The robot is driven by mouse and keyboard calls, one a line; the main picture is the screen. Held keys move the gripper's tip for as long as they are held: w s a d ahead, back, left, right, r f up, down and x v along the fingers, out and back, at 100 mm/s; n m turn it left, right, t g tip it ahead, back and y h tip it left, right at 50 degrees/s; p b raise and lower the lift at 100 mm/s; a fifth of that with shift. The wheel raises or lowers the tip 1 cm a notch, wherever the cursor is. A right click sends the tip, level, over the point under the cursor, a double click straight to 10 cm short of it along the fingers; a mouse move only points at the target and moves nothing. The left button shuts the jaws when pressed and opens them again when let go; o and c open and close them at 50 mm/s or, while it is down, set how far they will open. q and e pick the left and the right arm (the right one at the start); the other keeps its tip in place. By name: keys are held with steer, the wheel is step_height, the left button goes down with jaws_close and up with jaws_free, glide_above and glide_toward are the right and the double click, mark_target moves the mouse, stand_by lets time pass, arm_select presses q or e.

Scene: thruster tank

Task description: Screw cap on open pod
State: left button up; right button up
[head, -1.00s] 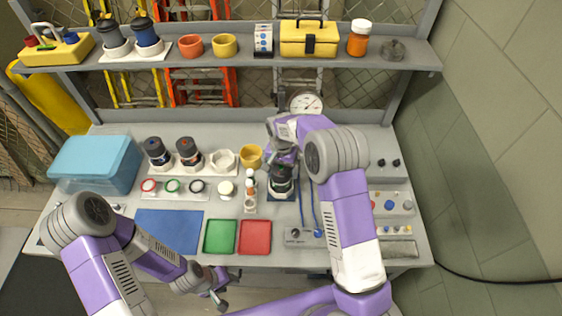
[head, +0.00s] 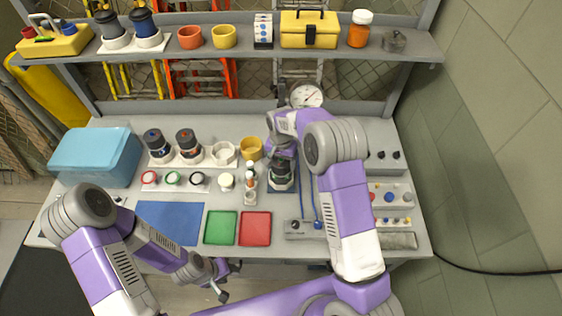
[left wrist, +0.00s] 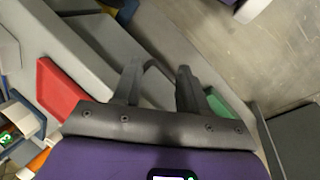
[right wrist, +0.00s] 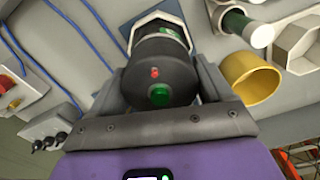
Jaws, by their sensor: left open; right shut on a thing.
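A dark pod (head: 281,182) with a green label stands in a pale holder on the blue-grey pad, right of the bench's middle. My right gripper (head: 282,163) is shut on its upper part from above. In the right wrist view the pod (right wrist: 160,80) shows a dark round end with a green disc and a small red spot; I cannot tell whether this is a cap. Ring-shaped caps lie on a white strip: red (head: 149,178), green (head: 173,178) and black (head: 197,179). My left gripper (head: 229,281) is open and empty before the bench's front edge; its fingers (left wrist: 157,78) are apart.
Two dark pods (head: 157,147) (head: 188,145) stand in a white rack beside an empty socket (head: 224,153). The blue mat (head: 170,221) is clear.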

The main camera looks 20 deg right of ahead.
steer(key=m, duration=0.2)
steer(key=shift+m, duration=0.4)
steer(key=m, duration=0.5)
steer(key=m+p, duration=0.1)
steer(key=m, duration=0.3)
steer(key=shift+m, duration=0.4)
steer(key=m+p, duration=0.1)
steer(key=m, duration=0.2)
steer(key=shift+m, duration=0.8)
